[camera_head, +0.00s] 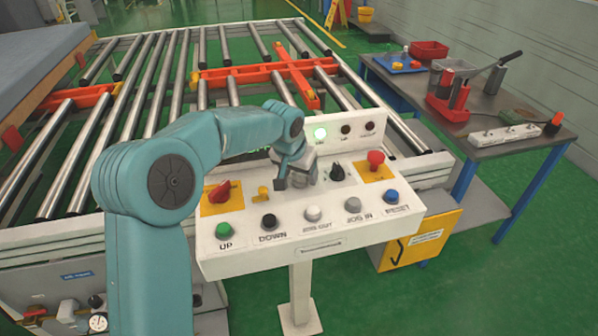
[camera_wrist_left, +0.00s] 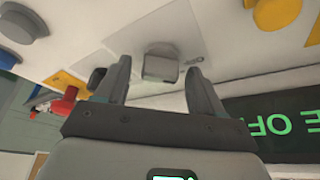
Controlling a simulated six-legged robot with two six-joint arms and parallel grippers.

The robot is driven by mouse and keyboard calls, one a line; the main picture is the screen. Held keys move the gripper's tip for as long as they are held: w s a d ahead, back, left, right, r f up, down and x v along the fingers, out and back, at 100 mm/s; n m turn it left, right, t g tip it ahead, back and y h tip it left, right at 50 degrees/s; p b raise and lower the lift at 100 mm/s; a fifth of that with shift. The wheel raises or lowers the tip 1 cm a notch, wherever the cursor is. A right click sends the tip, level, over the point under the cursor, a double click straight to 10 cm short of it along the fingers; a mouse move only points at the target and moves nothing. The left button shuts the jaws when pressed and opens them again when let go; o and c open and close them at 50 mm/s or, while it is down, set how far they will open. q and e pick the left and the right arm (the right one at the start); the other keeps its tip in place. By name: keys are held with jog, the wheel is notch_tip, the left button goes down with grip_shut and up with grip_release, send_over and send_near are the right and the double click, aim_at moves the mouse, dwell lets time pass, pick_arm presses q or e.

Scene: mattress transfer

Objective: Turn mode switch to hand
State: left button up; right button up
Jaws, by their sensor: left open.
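The white control panel (camera_head: 330,222) stands in front of the roller conveyor. My left gripper (camera_head: 293,180) is over the panel's middle, pointing down at it. A grey switch knob (camera_wrist_left: 161,65) on a pale label plate shows between my left gripper's open fingertips (camera_wrist_left: 158,72). Contact between the fingers and the knob cannot be told. In the head view my gripper partly hides this knob. A black knob (camera_head: 337,172) is just to its right; it also shows in the wrist view (camera_wrist_left: 97,78). Marks on the label plate are unreadable. My right gripper is not in view.
A red switch (camera_head: 222,190) and small yellow switch (camera_head: 264,193) are left of the gripper. A red mushroom button (camera_head: 375,160) is at right. A button row with green (camera_head: 225,230) and blue (camera_head: 391,197) ends runs along the front.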

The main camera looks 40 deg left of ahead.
pick_arm(q)
jog(key=shift+s+r, duration=0.1)
jog(key=c, duration=1.1)
jog(key=shift+o, duration=0.2)
jog(key=shift+a+m+h+p, duration=0.1)
jog(key=shift+m+h+p, duration=0.3)
jog(key=shift+m, duration=0.3)
jog(key=shift+a+r+m+h+p, duration=0.1)
jog(key=shift+m+h+p, duration=0.3)
jog(key=shift+m+p, duration=0.55)
jog(key=m, duration=0.3)
jog(key=shift+h, duration=0.4)
jog(key=shift+w+a+m+g+h+p, duration=0.1)
jog(key=shift+m+g+h+p, duration=0.15)
jog(key=shift+m, duration=0.65)
jog(key=shift+w+a+m+g+h+p, duration=0.15)
jog(key=shift+m+h, duration=0.2)
jog(key=shift+m, duration=0.5)
jog(key=shift+d, duration=0.1)
